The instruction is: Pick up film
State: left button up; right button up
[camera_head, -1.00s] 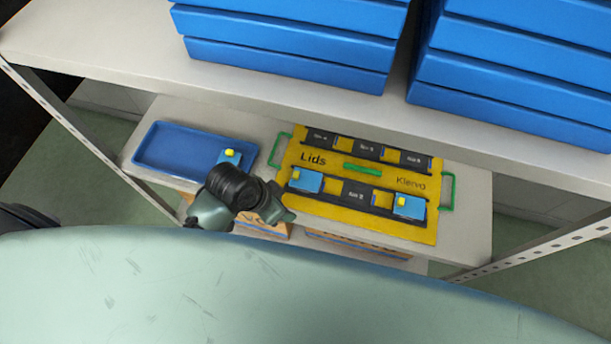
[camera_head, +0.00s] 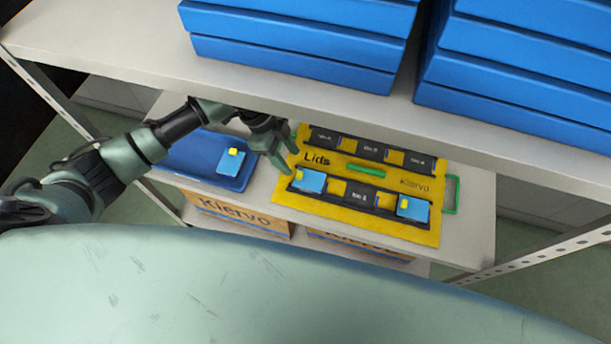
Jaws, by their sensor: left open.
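Nothing is plainly recognisable as film. Small blue blocks with yellow tops are in view: one in the blue tray (camera_head: 231,160), one at the left of the yellow board's front row (camera_head: 311,181), one at its right (camera_head: 412,208). The yellow board (camera_head: 330,211) is marked "Lids" and "Kiervo". My left gripper (camera_head: 284,156) is open and empty, fingers pointing down near the board's left edge, between the tray and the board. My right gripper is out of view.
The blue tray (camera_head: 185,160) lies left of the board on the lower shelf (camera_head: 470,225). Cardboard boxes (camera_head: 240,215) stand below. A perforated post (camera_head: 550,245) is at right.

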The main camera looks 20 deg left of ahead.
aim_at(297, 173)
pick_arm(q)
jog(key=x, duration=0.5)
jog(key=shift+s+a+f, duration=0.1)
jog(key=shift+s+f, duration=0.1)
jog(key=shift+f, duration=0.1)
jog(key=c, duration=1)
